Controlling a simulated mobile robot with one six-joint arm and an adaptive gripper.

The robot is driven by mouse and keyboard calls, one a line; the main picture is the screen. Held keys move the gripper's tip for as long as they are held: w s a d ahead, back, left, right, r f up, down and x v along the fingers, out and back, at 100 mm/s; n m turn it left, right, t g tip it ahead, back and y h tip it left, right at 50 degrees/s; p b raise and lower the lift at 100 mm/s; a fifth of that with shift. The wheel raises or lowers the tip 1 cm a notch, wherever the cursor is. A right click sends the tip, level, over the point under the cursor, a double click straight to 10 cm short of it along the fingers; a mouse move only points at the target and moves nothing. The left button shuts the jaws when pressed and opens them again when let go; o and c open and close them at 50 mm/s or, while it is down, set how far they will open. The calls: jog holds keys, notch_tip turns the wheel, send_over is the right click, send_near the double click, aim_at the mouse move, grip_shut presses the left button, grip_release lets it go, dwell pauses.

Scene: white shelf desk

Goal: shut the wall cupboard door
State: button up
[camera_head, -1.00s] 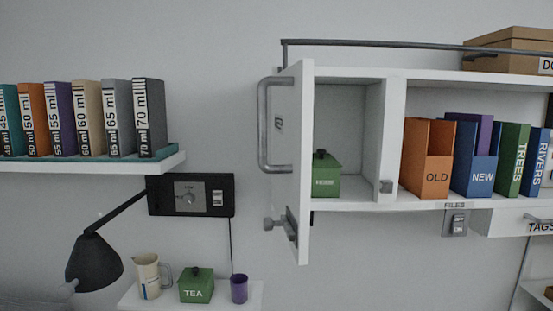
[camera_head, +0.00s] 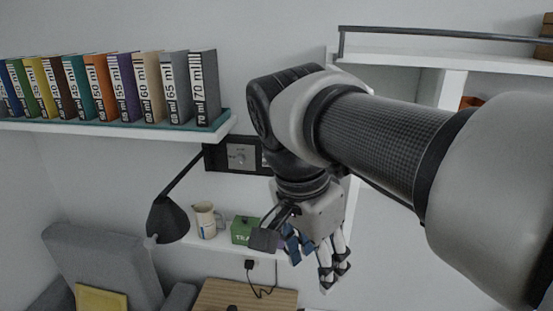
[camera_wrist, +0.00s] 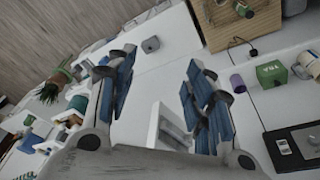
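The wall cupboard is mostly hidden behind my arm in the head view. Its top board (camera_head: 430,60) and a rail above it show at the upper right. A narrow white strip (camera_head: 352,205) beside my wrist looks like the lower part of the cupboard door. I cannot tell the door's angle; its handle is hidden. My gripper (camera_head: 302,252) hangs below the arm, fingers apart, in front of the small lower shelf. In the wrist view my gripper (camera_wrist: 160,72) is open, and a white panel with a grey inset shows between the fingers; I cannot tell if it is the door.
A shelf of labelled binders (camera_head: 150,88) is at left. A black lamp (camera_head: 167,218), a jug (camera_head: 206,218) and a green TEA box (camera_head: 243,230) stand below it. A grey chair (camera_head: 100,262) is at lower left. A plant (camera_wrist: 55,85) shows in the wrist view.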

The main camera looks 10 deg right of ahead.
jog(key=w+a+r+m+p, duration=0.1)
jog(key=a+r+m+p, duration=0.1)
jog(key=r, duration=0.1)
jog(key=w+a+r+m+h+p, duration=0.1)
jog(key=w+a+r+m+p, duration=0.1)
jog(key=r, duration=0.2)
jog(key=w+a+r+m+g+h+p, duration=0.1)
jog(key=w+a+r+m+p, duration=0.1)
jog(key=r, duration=0.1)
jog(key=shift+w+a+r+m, duration=0.2)
jog(key=shift+w+r+m, duration=0.05)
jog(key=shift+r+m, duration=0.1)
jog(key=c, duration=0.5)
jog(key=shift+w+a+r+m, duration=0.1)
jog(key=shift+a+r+m, duration=0.1)
jog(key=shift+a+m, duration=0.05)
jog(key=shift+c, duration=0.9)
jog(key=shift+f, duration=0.15)
jog(key=shift+c, duration=0.7)
jog(key=x, duration=0.9)
jog(key=shift+d+f, duration=0.15)
jog(key=shift+d, duration=0.15)
grip_shut()
jog(key=d, duration=0.4)
jog(key=shift+s+f, duration=0.15)
jog(key=shift+s, duration=0.2)
jog(key=shift+d, duration=0.1)
